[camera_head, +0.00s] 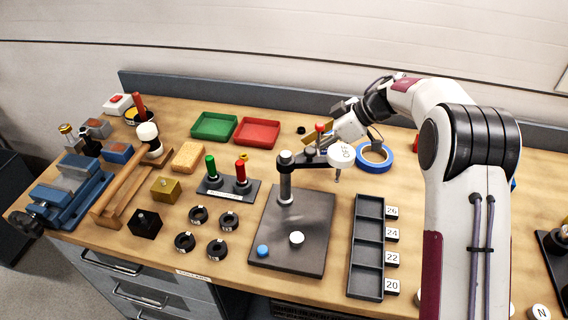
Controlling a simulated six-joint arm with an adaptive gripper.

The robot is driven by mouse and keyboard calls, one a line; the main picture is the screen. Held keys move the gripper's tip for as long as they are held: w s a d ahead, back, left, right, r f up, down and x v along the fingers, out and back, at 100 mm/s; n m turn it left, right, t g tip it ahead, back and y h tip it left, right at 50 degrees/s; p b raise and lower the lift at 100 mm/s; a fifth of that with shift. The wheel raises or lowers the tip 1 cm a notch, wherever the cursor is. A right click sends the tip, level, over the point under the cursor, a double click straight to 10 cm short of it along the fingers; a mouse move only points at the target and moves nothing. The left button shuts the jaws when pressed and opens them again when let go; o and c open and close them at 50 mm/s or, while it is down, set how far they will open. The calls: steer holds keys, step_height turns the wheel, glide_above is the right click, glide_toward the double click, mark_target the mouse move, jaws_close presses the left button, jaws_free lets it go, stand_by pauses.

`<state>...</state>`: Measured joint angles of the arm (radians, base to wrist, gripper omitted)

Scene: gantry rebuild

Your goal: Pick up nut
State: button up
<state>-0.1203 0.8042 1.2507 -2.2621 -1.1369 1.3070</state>
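No piece is plainly recognisable as the nut at this size. Candidates are a small dark piece (300,130) behind the press, a small yellowish piece (244,155) in front of the red tray, and several black rings with white tags, one of them a black ring (198,215) left of the press plate. My gripper (322,139) is at the back of the bench, just behind the press head and right of the red tray. The press head and my wrist partly hide its fingers, so its opening and any contents cannot be made out.
The press (312,222) stands mid-bench with its OFF-marked head near my gripper. A green tray (214,139) and a red tray (257,146) lie at the back. Blue tape (388,163) is right of my gripper. A slotted black tray (355,287) stands in front.

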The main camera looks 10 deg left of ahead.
steer(key=shift+x, duration=1.3)
steer(key=shift+f, duration=0.15)
steer(key=x, duration=0.4)
steer(key=shift+s+d+f, duration=0.15)
steer(key=shift+d+f, duration=0.05)
steer(key=shift+a+f, duration=0.35)
jaws_close()
